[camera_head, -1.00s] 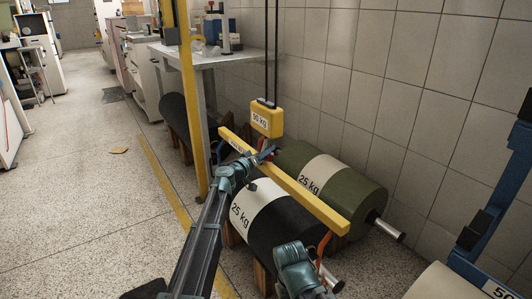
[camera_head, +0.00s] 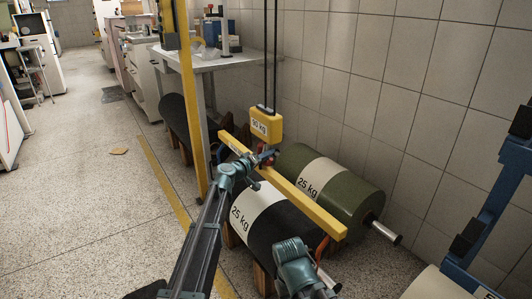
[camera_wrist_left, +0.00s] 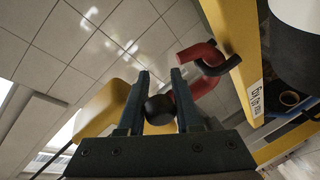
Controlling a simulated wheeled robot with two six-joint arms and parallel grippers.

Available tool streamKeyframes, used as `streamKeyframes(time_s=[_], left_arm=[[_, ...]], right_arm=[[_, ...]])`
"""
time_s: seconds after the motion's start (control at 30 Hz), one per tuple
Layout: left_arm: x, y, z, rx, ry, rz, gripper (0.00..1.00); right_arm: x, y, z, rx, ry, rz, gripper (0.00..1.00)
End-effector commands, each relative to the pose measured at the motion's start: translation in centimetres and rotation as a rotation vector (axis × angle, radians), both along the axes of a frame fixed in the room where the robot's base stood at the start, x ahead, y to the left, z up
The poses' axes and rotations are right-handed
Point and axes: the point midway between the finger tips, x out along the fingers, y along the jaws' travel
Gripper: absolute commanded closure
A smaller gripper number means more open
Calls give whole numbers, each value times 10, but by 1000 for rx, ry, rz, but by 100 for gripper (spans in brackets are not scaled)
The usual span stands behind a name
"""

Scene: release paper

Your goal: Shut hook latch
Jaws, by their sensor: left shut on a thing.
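A red hook (camera_wrist_left: 198,80) hangs below the yellow "90 kg" hoist block (camera_head: 266,125) and meets the yellow lifting beam (camera_head: 300,197). In the left wrist view a dark curved piece (camera_wrist_left: 224,65) crosses the hook near the beam. My left gripper (camera_head: 264,158) is at the hook, just above the beam. Its two fingers (camera_wrist_left: 158,98) close around a round black knob (camera_wrist_left: 160,110) beside the hook. The fingers and block partly hide the hook in the head view. My right wrist shows at the bottom edge; its fingertips are not clear.
A black 25 kg roll (camera_head: 283,235) and an olive 25 kg roll (camera_head: 345,195) lie under the beam. A yellow post (camera_head: 187,90) and a bench (camera_head: 215,58) stand behind, left of the tiled wall.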

Motion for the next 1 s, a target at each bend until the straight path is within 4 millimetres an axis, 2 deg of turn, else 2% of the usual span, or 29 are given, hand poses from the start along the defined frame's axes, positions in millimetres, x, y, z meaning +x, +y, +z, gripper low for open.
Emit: streamKeyframes(time_s=[0.03, 0.1, 0.4, 1.0], left_arm=[[1, 1, 6, -19, 27, 4, 100], [0, 1, 8, -47, 65, 4, 100], [-2, -1, 12, -134, 181, 5, 100], [-2, -1, 12, -165, 224, 4, 100]], right_arm=[[0, 0, 9, 0, 0, 1, 50], [0, 0, 13, 0, 0, 2, 50], [0, 0, 27, 0, 1, 6, 50], [0, 0, 30, 0, 1, 7, 50]])
